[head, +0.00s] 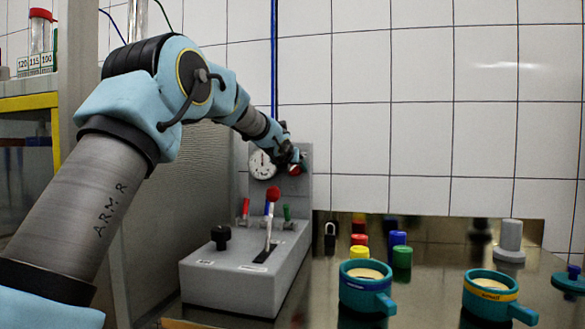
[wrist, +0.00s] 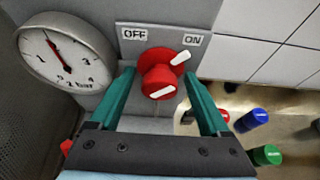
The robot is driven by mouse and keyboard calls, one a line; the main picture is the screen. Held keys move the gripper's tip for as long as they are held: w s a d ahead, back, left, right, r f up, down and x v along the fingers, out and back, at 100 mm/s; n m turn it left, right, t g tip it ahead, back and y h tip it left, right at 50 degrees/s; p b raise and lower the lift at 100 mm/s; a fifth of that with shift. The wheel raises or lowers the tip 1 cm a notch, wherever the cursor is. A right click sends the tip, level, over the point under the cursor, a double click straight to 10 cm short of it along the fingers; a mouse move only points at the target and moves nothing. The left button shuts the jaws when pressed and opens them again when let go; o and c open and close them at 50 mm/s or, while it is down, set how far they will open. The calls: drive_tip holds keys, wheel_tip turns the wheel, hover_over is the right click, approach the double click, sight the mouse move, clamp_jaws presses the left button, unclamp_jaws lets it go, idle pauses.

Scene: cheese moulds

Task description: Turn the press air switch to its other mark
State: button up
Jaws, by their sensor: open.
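The press air switch is a red knob (wrist: 158,78) with white marks, on a grey panel between an OFF label (wrist: 134,34) and an ON label (wrist: 192,39). Its white pointer slants up and right, toward ON. My gripper (wrist: 159,75) is open, with one teal finger on each side of the knob. I see a gap on the left side; whether the right finger touches is unclear. In the head view, the red knob (head: 295,169) shows just below my gripper (head: 291,158), partly hidden by it.
A round gauge (wrist: 62,58) sits close left of the switch. Below it, the grey press box (head: 235,275) carries a red-topped lever (head: 273,193) and small red, blue and green handles. Teal moulds (head: 366,283) and coloured weights stand on the shiny table to the right.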

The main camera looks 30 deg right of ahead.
drive_tip(key=c, duration=1)
